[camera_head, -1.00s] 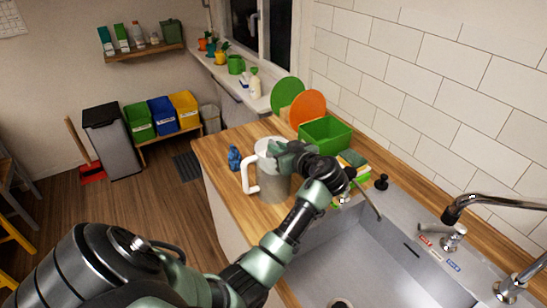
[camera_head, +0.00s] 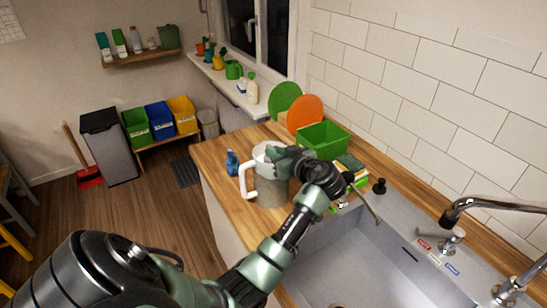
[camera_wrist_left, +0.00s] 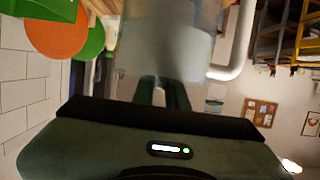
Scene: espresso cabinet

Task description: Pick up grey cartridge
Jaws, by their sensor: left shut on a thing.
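A translucent grey-white pitcher (camera_head: 268,186) with a white handle stands upright on the wooden counter. It fills the upper middle of the left wrist view (camera_wrist_left: 165,45). My left gripper (camera_head: 270,154) is at the pitcher's top on the right side. In the left wrist view its fingertips (camera_wrist_left: 163,88) are close together against the pitcher, near its rim, shut on it. I cannot make out a separate grey cartridge; the gripper and the cloudy wall hide the pitcher's inside. My right gripper is not in view.
A small blue bottle (camera_head: 232,163) stands left of the pitcher. A green bin (camera_head: 324,139), an orange disc (camera_head: 305,112) and a green disc (camera_head: 285,101) stand behind it. Sponges (camera_head: 350,165) lie at the right. The sink (camera_head: 370,250) and faucet (camera_head: 456,218) are in front right.

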